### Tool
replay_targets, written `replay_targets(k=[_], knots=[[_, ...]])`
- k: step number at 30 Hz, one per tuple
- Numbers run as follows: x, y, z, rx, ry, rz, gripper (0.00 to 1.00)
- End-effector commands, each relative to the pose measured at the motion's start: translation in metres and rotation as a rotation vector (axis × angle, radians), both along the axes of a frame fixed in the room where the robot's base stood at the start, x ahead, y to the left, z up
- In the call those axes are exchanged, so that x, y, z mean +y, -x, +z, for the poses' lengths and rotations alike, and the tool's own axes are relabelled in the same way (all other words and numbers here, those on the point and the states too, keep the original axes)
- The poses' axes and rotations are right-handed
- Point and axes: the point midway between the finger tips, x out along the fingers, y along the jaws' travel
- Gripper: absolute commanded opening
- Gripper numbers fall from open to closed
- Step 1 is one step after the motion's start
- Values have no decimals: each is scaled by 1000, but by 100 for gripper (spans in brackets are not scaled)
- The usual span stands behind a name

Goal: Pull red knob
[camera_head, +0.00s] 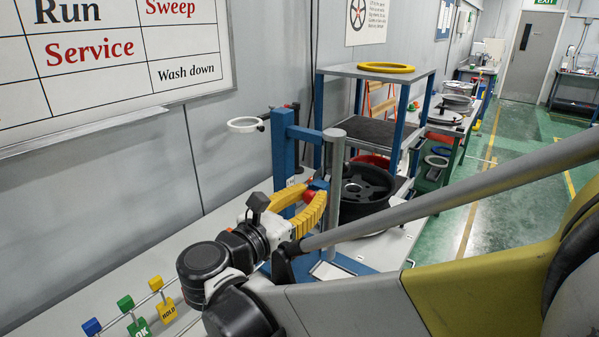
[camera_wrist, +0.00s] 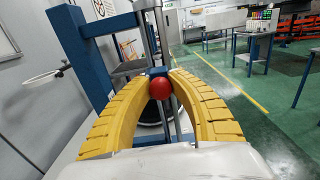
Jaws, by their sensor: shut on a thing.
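The red knob (camera_wrist: 160,88) is a round ball in the middle of the wrist view, between the tips of my gripper's two yellow fingers. In the head view only a small part of the red knob (camera_head: 309,196) shows between the fingers. My gripper (camera_head: 304,193) is shut on the knob, and its fingertips also show close around it in the wrist view (camera_wrist: 160,76). The knob sits by the blue stand (camera_head: 284,160), in front of a grey vertical post (camera_head: 334,180).
A black wheel (camera_head: 365,184) lies behind the post. A white ring (camera_head: 245,125) sticks out left of the stand. A shelf rack (camera_head: 375,72) with a yellow ring (camera_head: 386,67) stands behind. Coloured tags (camera_head: 139,327) line the bench's front left. Green floor lies open at right.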

Motion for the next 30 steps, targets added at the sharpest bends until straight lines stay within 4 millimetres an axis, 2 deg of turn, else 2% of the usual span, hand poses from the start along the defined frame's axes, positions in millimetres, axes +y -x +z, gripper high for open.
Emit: replay_targets(k=[5,10,16,17,18,19,30], knots=[[2,2,0,1,-1,1,0],[12,15,0,1,-1,1,0],[11,14,-1,1,-1,-1,0],[11,14,-1,1,-1,-1,29],[11,14,-1,1,-1,-1,41],[11,14,-1,1,-1,-1,47],[11,14,5,0,0,0,47]])
